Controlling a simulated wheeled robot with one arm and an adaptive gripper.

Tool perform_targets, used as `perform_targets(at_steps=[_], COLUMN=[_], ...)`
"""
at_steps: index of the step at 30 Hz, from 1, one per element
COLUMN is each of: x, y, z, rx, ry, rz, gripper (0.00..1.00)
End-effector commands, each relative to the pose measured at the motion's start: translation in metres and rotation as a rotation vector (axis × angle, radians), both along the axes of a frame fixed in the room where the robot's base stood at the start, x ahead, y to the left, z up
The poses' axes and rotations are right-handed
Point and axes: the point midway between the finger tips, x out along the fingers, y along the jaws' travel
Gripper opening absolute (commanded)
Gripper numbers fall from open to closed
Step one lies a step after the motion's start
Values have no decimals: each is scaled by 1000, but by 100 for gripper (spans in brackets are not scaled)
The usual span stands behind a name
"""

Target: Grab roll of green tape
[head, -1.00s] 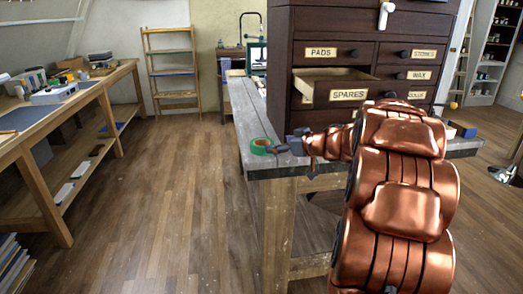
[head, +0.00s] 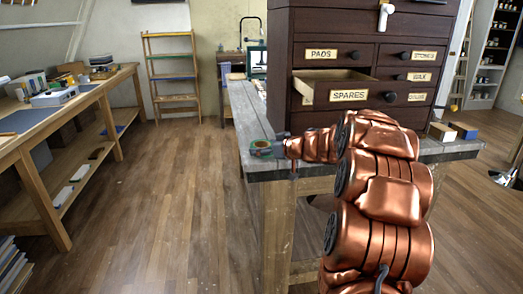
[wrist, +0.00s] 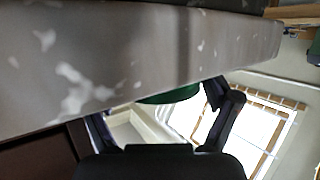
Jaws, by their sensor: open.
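The roll of green tape (head: 259,144) lies at the near left corner of the grey worktable (head: 262,164) in the head view. My gripper (head: 270,149) is at the tape's right side, low over the tabletop, and partly covers it. In the wrist view a green piece of the tape (wrist: 170,95) shows between the open fingers of my gripper (wrist: 168,112), just under the table's edge in that picture. The rest of the roll is hidden there. I cannot tell whether the fingers touch it.
A dark wooden drawer cabinet (head: 306,119) stands on the table close behind my arm, with its "SPARES" drawer (head: 348,95) pulled out above. Small boxes (head: 462,131) sit at the table's right end. Floor to the left is clear, up to a long workbench (head: 102,82).

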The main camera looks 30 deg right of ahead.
Motion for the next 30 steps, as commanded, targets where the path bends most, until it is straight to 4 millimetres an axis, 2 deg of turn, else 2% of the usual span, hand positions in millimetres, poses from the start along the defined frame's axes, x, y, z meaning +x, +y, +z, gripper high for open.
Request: perform_targets(at_steps=[7, 20, 30], x=[1, 1, 1], y=[0, 0, 1], z=[0, 0, 4], rx=[0, 0, 0], ry=[0, 0, 0], rz=[0, -1, 0], gripper=[88, 43, 43])
